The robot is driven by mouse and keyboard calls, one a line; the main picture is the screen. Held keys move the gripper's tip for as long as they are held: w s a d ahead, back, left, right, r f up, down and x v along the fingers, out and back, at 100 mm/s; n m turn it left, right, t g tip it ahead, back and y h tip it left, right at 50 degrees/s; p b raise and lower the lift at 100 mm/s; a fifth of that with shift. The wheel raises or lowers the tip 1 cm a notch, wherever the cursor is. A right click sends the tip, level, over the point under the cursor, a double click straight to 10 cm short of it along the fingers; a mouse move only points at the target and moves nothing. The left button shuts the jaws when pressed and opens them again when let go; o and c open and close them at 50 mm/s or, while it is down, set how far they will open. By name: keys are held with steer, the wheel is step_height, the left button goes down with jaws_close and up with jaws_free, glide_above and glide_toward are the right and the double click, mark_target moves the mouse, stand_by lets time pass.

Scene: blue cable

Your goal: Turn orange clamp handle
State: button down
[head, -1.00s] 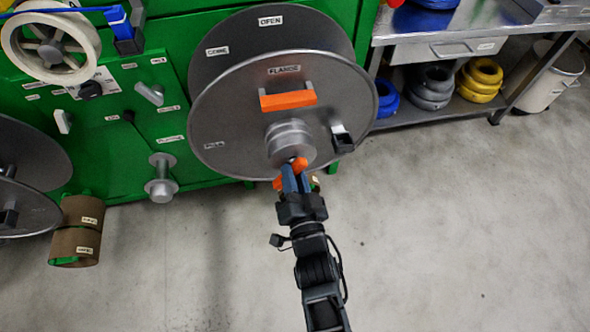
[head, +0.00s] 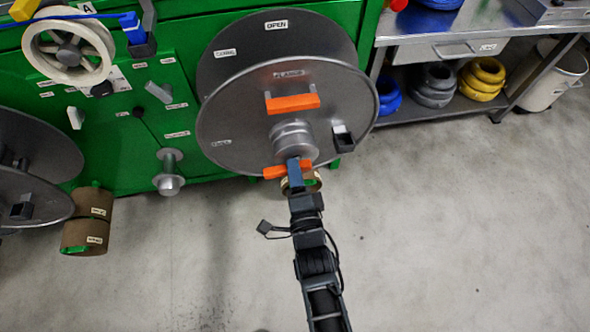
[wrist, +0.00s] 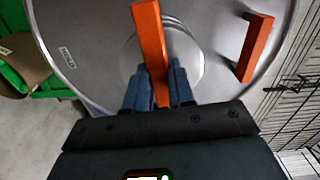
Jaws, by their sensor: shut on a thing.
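The orange clamp handle (head: 275,172) sits at the front of the round metal hub of a large grey reel, and lies nearly level in the head view. In the wrist view the handle (wrist: 150,35) stands upright between the two finger pads of my gripper (wrist: 156,88). The part between the pads is partly hidden. The grey flange (head: 235,135) of the reel is behind it.
A fixed orange grip (head: 292,103) is on the flange above the hub, and a dark block (head: 343,139) is at its right. A green machine (head: 120,160) stands behind. A workbench with cable coils (head: 482,80) is at right. The floor in front is clear.

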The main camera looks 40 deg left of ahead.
steer(key=shift+w+m, duration=0.1)
steer(key=shift+m, duration=0.6)
steer(key=c, duration=1)
jaws_free()
steer(key=shift+o, duration=0.2)
steer(key=shift+d, duration=0.1)
steer(key=p+v, duration=0.2)
steer(key=v, duration=0.5)
steer(key=shift+s+d, duration=0.2)
steer(key=shift+s, duration=0.15)
